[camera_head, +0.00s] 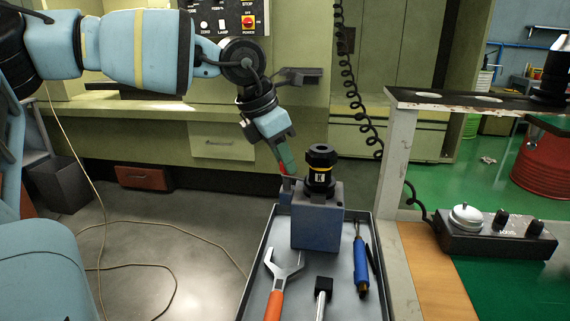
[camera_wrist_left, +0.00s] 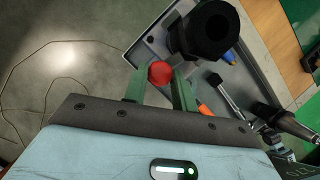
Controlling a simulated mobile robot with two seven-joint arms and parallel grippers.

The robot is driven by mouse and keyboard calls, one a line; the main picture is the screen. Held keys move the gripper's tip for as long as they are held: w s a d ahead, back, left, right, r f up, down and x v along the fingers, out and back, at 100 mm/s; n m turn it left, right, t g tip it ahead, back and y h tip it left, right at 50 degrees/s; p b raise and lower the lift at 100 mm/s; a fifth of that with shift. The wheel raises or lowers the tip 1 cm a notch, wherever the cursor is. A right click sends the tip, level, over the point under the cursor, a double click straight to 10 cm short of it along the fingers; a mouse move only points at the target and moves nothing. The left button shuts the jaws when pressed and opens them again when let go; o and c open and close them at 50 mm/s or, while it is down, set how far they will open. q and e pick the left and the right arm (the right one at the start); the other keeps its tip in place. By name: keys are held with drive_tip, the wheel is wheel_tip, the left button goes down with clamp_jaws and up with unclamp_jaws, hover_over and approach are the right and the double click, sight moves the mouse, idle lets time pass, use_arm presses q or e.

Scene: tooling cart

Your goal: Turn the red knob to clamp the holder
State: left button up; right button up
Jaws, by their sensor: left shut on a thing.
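The red knob (camera_head: 283,171) is on the left side of the blue-grey clamp block (camera_head: 317,227). It shows as a red hexagonal head in the left wrist view (camera_wrist_left: 161,73). My left gripper (camera_head: 286,163) comes down from the upper left, and its green fingers (camera_wrist_left: 160,85) are shut on the knob, one on each side. The black holder (camera_head: 321,165) with a yellow ring stands upright in the block, just right of the fingers. It also shows in the left wrist view (camera_wrist_left: 205,30) from above. My right gripper is not in view.
The block stands in a grey tray (camera_head: 246,284). An orange-handled wrench (camera_head: 277,290), a blue-handled tool (camera_head: 360,268) and a black-headed hammer (camera_head: 323,288) lie in front and right. A black control box (camera_head: 490,236) sits right. Open floor lies left.

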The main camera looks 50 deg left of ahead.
use_arm(q)
drive_tip(key=shift+n+y+b, duration=0.3)
drive_tip(key=shift+n+b, duration=0.4)
drive_tip(key=shift+n, duration=0.1)
drive_tip(key=o, duration=1)
drive_tip(key=shift+r, duration=0.2)
drive_tip(key=v, duration=0.7)
drive_tip(key=shift+s+d+r+p, duration=0.1)
drive_tip(key=shift+s+r+p, duration=0.1)
drive_tip(key=shift+p, duration=0.2)
drive_tip(key=shift+f, duration=0.1)
